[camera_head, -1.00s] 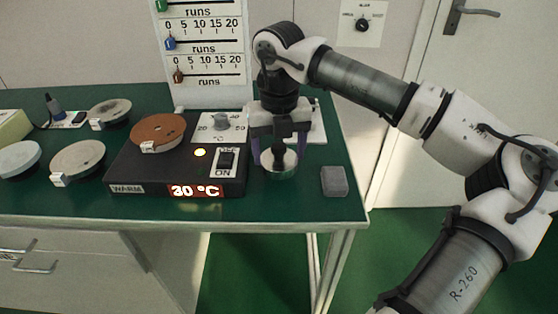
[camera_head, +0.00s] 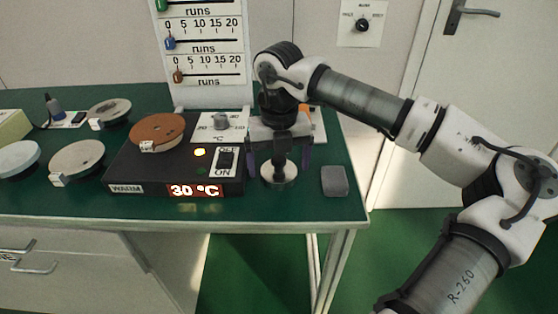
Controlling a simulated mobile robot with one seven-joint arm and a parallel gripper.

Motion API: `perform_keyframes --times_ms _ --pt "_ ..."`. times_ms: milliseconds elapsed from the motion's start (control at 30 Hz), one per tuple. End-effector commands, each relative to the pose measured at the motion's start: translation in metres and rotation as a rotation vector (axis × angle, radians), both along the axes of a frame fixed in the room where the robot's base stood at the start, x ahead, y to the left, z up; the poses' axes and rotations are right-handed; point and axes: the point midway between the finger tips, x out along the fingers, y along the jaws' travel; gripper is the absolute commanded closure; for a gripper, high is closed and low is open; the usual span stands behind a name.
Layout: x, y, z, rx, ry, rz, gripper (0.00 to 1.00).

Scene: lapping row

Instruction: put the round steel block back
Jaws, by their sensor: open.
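The round steel block (camera_head: 279,179) sits on the green bench, just right of the black warming plate. A dark upright knob or post stands at its middle. My gripper (camera_head: 279,168) is directly over it, pointing down and open. One purple-tipped finger is on each side of the block's knob, with gaps visible. The gripper's body hides what lies right behind the block.
The warming plate (camera_head: 125,176) reads 30 °C and carries a copper-brown disc (camera_head: 157,130). Several pale discs stand to the left. A grey block (camera_head: 334,181) lies close on the right, near the bench's (camera_head: 345,208) right edge. A scale board (camera_head: 205,85) stands behind.

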Motion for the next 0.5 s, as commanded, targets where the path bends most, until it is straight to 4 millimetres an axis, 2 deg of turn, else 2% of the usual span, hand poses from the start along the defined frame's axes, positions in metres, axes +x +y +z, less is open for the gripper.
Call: perform_keyframes --times_ms 167,233,500 --pt "0.0 0.0 0.007 -0.001 -0.001 0.0 0.08" --pt "0.001 0.0 0.017 -0.002 -0.002 -0.001 0.08" --pt "0.001 0.0 0.075 -0.002 -0.004 -0.002 0.08"
